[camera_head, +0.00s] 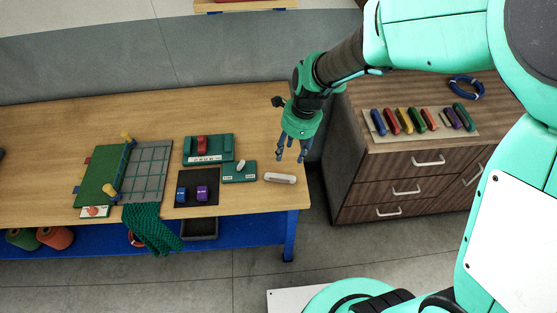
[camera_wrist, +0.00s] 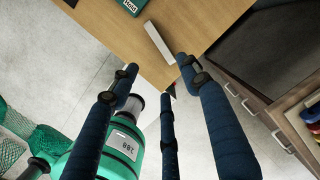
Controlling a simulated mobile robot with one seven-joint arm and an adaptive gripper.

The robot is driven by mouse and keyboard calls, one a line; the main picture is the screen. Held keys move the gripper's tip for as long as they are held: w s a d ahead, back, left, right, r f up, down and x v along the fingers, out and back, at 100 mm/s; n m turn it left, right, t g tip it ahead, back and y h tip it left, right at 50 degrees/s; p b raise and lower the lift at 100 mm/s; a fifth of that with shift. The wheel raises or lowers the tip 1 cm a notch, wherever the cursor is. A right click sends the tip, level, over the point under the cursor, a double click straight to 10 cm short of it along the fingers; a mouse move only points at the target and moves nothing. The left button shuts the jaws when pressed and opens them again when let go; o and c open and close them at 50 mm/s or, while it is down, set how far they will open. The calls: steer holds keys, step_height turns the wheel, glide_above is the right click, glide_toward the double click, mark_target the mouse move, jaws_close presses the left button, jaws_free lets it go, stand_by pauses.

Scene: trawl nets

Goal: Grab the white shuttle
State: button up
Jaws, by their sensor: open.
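The white shuttle (camera_head: 280,178) is a pale, slim bar lying on the wooden table (camera_head: 250,195) near its right end. It also shows in the wrist view (camera_wrist: 159,43), lying at a slant just beyond my fingertips. My gripper (camera_head: 294,155) hangs above the table's right edge, a little behind the shuttle in the head view. In the wrist view its blue fingers (camera_wrist: 160,85) are spread apart with nothing between them. The gripper and the shuttle look apart.
A small green block (camera_head: 239,171) lies left of the shuttle, beside a dark mat (camera_head: 184,200) with blue and purple pieces. A green box with a red piece (camera_head: 208,149) stands behind. A drawer cabinet (camera_head: 400,165) with several coloured shuttles stands to the right.

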steer(key=shift+w+a+f+m, duration=0.25)
steer(key=shift+f+m, duration=0.15)
steer(key=shift+f, duration=0.2)
steer(key=shift+w+a+f+m, duration=0.1)
steer(key=shift+a+f+m, duration=0.15)
steer(key=shift+f+m, duration=0.25)
steer(key=shift+f, duration=0.2)
steer(key=b, duration=0.2)
glide_above(280, 177)
steer(key=shift+s+d+f, duration=0.1)
steer(key=shift+d+f, duration=0.05)
steer(key=shift+f, duration=1.25)
steer(key=shift+s+d+f, duration=0.1)
steer(key=shift+f, duration=1.25)
steer(key=shift+s+d+f, duration=0.1)
steer(key=shift+d+f, duration=0.05)
steer(key=shift+f, duration=1.25)
steer(key=shift+w+a+f+b, duration=0.1)
steer(key=shift+a+f+b, duration=0.2)
steer(key=shift+f, duration=1)
steer(key=shift+w+a+f+b, duration=0.1)
steer(key=shift+f+b, duration=0.3)
steer(key=shift+f, duration=0.85)
steer(key=c, duration=1.1)
